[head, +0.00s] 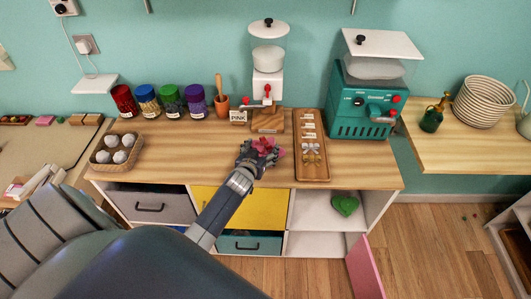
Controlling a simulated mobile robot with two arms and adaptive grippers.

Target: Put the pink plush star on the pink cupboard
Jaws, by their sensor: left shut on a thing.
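My left gripper (262,154) is over the front middle of the wooden worktop. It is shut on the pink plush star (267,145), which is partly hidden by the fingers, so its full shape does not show. I cannot tell whether the star touches the worktop. A pink door (365,270) stands swung open at the lower right, beside a white open-front compartment (310,212) under the worktop. A green heart-shaped thing (344,204) lies inside that compartment. My right gripper is not in view.
A basket of white balls (117,150) sits left. Yellow front (265,205) below.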

